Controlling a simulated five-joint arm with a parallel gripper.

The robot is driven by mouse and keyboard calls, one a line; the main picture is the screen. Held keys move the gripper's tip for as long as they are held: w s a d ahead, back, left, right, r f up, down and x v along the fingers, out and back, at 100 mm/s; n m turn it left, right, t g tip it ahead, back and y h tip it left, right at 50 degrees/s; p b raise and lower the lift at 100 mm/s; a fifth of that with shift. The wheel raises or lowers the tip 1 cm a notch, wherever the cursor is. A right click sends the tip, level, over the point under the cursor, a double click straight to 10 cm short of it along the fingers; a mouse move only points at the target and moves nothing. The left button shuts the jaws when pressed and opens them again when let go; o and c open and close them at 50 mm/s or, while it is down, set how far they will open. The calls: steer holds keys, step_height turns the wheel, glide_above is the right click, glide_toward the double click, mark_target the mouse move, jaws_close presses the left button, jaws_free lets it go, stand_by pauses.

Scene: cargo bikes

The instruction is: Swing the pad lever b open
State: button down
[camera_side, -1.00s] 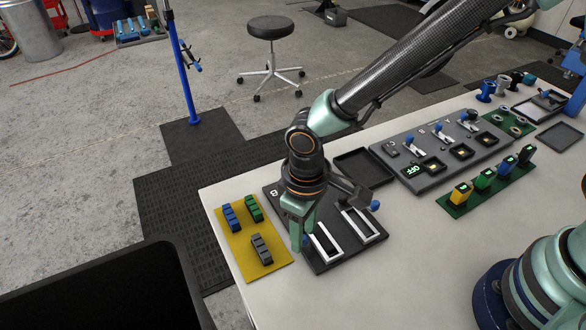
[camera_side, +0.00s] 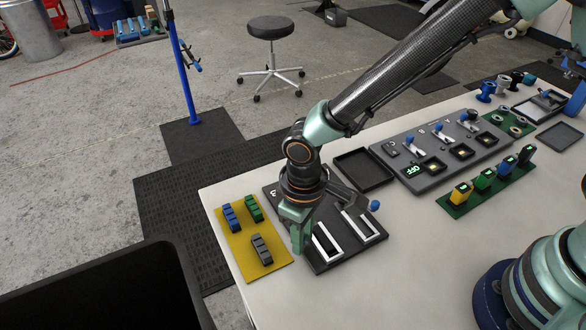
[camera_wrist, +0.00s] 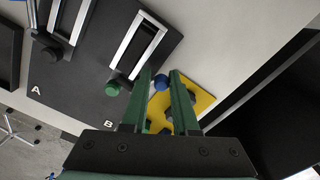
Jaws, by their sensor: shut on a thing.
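The dark pad panel (camera_side: 342,262) carries two white rectangular frames. Pad B's frame (camera_side: 327,242) lies right of my gripper (camera_side: 300,247) in the side view. In the wrist view, B's frame (camera_wrist: 139,45) has a green round part (camera_wrist: 112,89) near its lower-left corner. A blue knob (camera_wrist: 163,82) shows between my fingertips (camera_wrist: 163,78), which are shut on it; it appears to be lever b's end. Most of that lever is hidden by my fingers. Lever A (camera_side: 350,196) has a blue knob (camera_side: 374,205) standing out beyond its frame.
A yellow mat (camera_side: 236,250) with blue, green and dark grey blocks lies close left of my gripper. An empty dark tray (camera_side: 363,170) and a grey switch panel (camera_side: 440,150) stand behind and to the right. The white table (camera_side: 400,270) is clear in front.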

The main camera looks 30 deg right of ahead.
steer(key=shift+w+a+r, duration=0.1)
steer(key=shift+w+a, duration=0.35)
steer(key=shift+a, duration=0.15)
steer(key=shift+w, duration=0.2)
steer(key=shift+w+a, duration=0.35)
steer(key=c, duration=1.6)
jaws_free()
steer(key=c, duration=0.9)
jaws_free()
steer(key=shift+s, duration=0.1)
steer(key=shift+r, duration=3.7)
